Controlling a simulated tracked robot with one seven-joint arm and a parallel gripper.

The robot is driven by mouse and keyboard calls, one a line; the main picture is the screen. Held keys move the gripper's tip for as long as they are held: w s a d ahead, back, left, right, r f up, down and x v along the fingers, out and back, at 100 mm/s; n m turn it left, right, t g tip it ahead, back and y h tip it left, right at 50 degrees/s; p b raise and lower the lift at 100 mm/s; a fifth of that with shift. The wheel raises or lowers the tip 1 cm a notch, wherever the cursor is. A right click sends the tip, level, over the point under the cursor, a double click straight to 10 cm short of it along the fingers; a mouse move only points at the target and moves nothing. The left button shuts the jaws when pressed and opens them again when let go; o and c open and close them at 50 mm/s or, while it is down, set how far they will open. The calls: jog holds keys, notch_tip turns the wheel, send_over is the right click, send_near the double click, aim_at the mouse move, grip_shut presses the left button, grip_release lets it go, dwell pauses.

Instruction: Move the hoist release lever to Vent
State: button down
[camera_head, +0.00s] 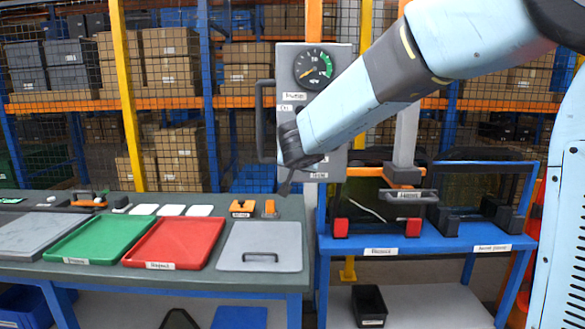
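A grey control panel (288,65) stands upright behind the bench. It carries a round gauge (313,66) with a green arc and small labels, too small to read surely. My arm comes in from the upper right and crosses the panel's middle. No release lever can be made out; the arm and wrist hide part of the panel.
A black loop handle (261,120) is at the panel's left edge. The bench holds a green tray (100,240), a red tray (176,242), a grey lid (260,240) and small orange parts (270,209). A blue stand (440,245) with black-framed holders is at right.

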dwell(0.3)
jog(key=c, duration=0.9)
grip_release()
jog(key=shift+w, duration=0.1)
jog(key=v, duration=1.3)
jog(key=shift+s, duration=0.35)
jog(key=shift+r, duration=0.2)
